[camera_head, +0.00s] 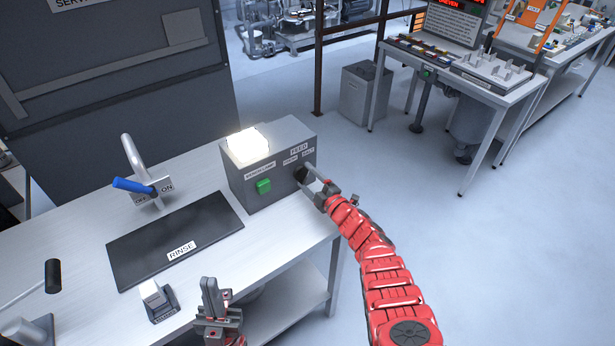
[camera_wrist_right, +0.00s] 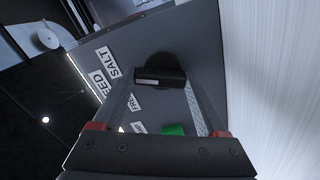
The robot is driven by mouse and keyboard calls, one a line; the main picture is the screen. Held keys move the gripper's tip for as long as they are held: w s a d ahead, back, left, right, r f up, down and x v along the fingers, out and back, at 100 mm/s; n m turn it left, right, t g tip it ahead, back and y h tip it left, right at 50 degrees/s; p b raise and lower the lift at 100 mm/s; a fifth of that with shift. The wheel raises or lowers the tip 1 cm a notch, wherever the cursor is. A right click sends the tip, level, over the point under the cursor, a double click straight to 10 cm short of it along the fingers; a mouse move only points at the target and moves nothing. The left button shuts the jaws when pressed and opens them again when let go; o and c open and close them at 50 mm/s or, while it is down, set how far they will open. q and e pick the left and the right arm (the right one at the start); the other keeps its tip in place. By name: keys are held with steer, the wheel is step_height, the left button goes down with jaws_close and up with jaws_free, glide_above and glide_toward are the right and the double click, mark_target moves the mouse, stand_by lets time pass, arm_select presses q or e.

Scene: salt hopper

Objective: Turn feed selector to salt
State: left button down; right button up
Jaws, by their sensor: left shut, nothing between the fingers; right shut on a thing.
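The feed selector (camera_head: 299,174) is a black knob on the front of the grey control box, at its right end, under the FEED label (camera_head: 300,150). In the right wrist view the knob (camera_wrist_right: 170,68) lies between my fingertips, with a pale bar on it. The SALT label (camera_wrist_right: 108,62) is left of it, and a partly covered label starting "FR" is below. My right gripper (camera_head: 311,180) is shut on the knob. My left gripper (camera_head: 210,287) is shut and empty at the bench's front edge, away from the box.
The box carries a lit lamp (camera_head: 248,145) and a green button (camera_head: 264,186). A black RINSE mat (camera_head: 140,251), a tap with a blue lever (camera_head: 134,187) and a small white switch (camera_head: 152,293) are on the bench. Open floor lies to the right.

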steer(key=shift+m, duration=1.1)
steer(key=o, duration=1.3)
